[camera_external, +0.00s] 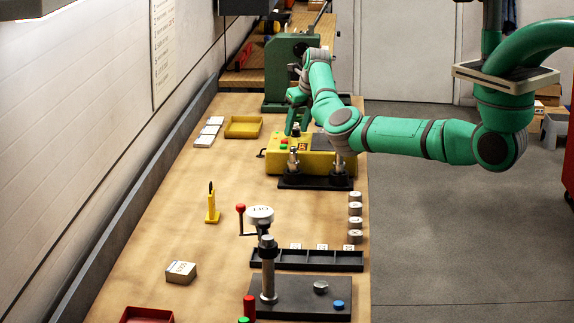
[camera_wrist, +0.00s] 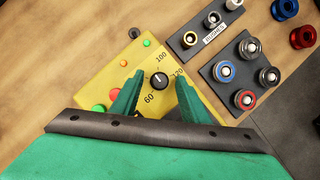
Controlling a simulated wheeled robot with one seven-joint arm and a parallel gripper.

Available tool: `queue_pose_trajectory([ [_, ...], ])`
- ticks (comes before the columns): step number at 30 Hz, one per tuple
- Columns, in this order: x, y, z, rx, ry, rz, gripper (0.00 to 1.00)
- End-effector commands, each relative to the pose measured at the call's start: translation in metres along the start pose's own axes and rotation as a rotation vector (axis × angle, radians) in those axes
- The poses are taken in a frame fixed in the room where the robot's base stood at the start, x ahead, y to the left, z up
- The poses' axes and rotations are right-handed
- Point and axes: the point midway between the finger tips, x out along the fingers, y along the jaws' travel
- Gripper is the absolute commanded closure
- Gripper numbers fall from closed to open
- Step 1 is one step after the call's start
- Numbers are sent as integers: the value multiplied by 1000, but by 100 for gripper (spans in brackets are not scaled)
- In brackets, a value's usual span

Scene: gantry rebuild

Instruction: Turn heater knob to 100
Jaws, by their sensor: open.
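The yellow heater box (camera_external: 275,167) sits on the bench under my arm. In the wrist view the box (camera_wrist: 106,75) carries a black round knob (camera_wrist: 159,81) with a small white mark. Printed numbers 60, 100 and 120 surround the knob; which one the mark points at is too small to tell surely. My gripper (camera_wrist: 158,77) is open, with one green finger left of the knob and one right of it. Whether the fingers touch the knob cannot be told. In the external view my gripper (camera_external: 297,124) is over the box and the knob is not distinguishable.
Red and green buttons (camera_wrist: 115,94) sit on the box beside my left finger. Dark plates with metal posts (camera_wrist: 247,72) stand close to the box. A yellow tray (camera_external: 243,127) and white blocks (camera_external: 209,131) lie left of it. A green machine (camera_external: 281,75) stands behind.

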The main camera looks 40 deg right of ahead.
Motion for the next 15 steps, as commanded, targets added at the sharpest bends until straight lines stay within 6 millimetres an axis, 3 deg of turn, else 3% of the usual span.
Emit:
queue_pose_trajectory([
  [4, 0, 0, 0, 0, 0, 0, 59],
  [9, 0, 0, 0, 0, 0, 0, 99],
  [15, 0, 0, 0, 6, 0, -2, 99],
])
